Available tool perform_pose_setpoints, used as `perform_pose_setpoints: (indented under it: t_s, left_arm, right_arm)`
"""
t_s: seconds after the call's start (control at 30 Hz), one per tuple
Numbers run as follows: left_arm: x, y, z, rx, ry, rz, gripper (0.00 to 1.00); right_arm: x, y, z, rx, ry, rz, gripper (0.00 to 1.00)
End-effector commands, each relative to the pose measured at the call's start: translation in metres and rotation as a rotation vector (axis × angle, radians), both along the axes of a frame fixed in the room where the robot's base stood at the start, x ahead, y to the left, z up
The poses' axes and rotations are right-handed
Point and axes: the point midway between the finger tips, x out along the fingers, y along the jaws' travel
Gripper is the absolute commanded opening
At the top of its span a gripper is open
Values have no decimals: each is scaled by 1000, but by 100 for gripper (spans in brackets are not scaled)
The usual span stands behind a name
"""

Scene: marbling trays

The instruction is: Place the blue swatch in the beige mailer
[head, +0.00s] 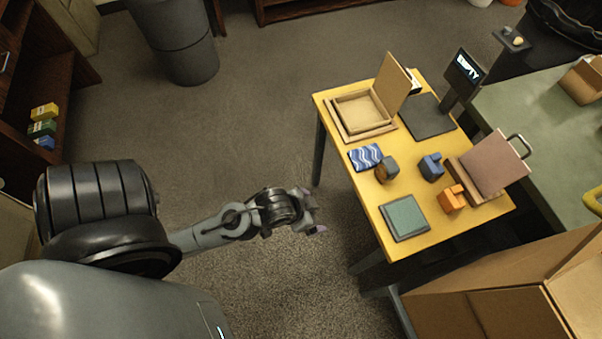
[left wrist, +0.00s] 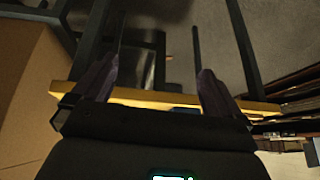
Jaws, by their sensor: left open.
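The blue swatch (head: 365,157), a flat blue square with white wavy lines, lies on the yellow table (head: 350,185) near its left edge. The beige mailer (head: 391,84) looks like an open shallow box with its lid raised, at the table's far left corner; its inside looks empty. My left gripper (head: 316,229) is off the table's left side, nearer to me than the swatch and apart from it. In the left wrist view the left gripper (left wrist: 156,80) has its two fingers spread with nothing between them. My right gripper does not show.
By the swatch stand a grey-brown roller-like thing (head: 386,170), a blue block (head: 431,167) and an orange block (head: 452,198). A teal pad (head: 404,218) lies at the near edge. A dark scale-like plate (head: 427,117) has a display reading "EMPTY" (head: 466,68). A cardboard box (head: 500,290) stands near right.

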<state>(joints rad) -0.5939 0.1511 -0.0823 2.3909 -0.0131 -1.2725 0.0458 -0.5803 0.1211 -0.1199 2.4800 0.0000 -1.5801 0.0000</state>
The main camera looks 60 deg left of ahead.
Motion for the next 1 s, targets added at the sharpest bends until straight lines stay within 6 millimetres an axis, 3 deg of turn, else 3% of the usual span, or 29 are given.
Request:
perform_pose_setpoints:
  t_s: [0.13, 0.33, 0.9, 1.0]
  left_arm:
    - [-24, -10, 13, 3, 127, -18, 100]
    - [-39, -15, 19, 5, 201, -31, 100]
    - [-34, -17, 20, -14, 176, -2, 100]
    - [-29, -21, -6, -10, 171, -16, 100]
  right_arm:
    - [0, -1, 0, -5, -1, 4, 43]
    - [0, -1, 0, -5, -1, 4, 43]
    - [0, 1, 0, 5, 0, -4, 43]
    - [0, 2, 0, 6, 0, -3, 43]
